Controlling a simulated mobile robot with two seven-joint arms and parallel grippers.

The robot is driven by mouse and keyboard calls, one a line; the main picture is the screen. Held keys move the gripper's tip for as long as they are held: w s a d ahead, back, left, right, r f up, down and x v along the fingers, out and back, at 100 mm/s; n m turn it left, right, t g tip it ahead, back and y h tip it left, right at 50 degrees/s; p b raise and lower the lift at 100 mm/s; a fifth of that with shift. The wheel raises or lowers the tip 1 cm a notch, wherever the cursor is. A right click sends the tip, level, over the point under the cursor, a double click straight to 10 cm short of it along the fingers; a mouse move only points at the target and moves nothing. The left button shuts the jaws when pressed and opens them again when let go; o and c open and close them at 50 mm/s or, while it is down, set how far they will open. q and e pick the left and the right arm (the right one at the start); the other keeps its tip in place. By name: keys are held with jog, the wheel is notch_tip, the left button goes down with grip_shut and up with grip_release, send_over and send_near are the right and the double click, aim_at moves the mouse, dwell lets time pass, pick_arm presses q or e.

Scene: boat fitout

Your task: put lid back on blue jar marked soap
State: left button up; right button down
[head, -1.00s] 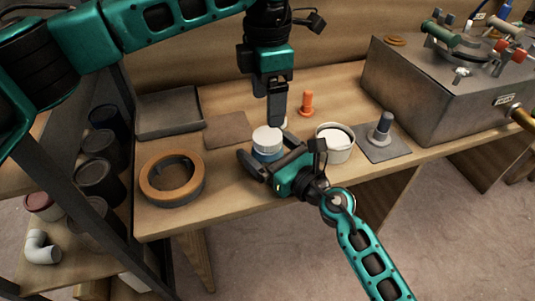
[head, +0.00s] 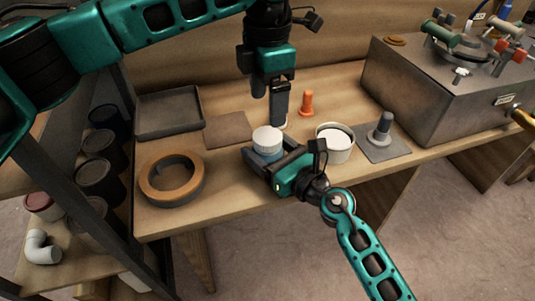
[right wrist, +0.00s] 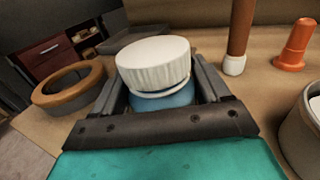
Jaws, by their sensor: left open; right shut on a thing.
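The blue jar (right wrist: 166,98) stands on the bench with a white ribbed lid (right wrist: 153,62) on its top. The lid looks slightly tilted, with a pale rim showing under it. The lid also shows in the head view (head: 267,139); the jar is mostly hidden there. No soap marking is readable. My right gripper (head: 262,157) is shut on the jar, one finger on each side below the lid in the right wrist view (right wrist: 163,100). My left gripper (head: 279,112) is open, pointing down behind the jar and a little to its right, apart from the lid.
A tan-topped ring (head: 172,178) lies left of the jar. A grey tray (head: 169,113) and a brown mat (head: 228,130) are behind. An orange peg (head: 307,103), a white tub (head: 335,143) and a grey peg on a mat (head: 381,129) stand right. A big grey box (head: 430,90) fills the far right.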

pick_arm(q)
jog(key=n, duration=0.8)
jog(key=shift+n, duration=0.3)
jog(key=n, duration=0.3)
jog(key=shift+n, duration=0.4)
jog(key=n, duration=0.3)
jog(key=shift+n, duration=0.4)
jog(key=n, duration=1)
jog(key=shift+n, duration=0.4)
jog(key=n, duration=0.3)
jog(key=shift+n, duration=0.4)
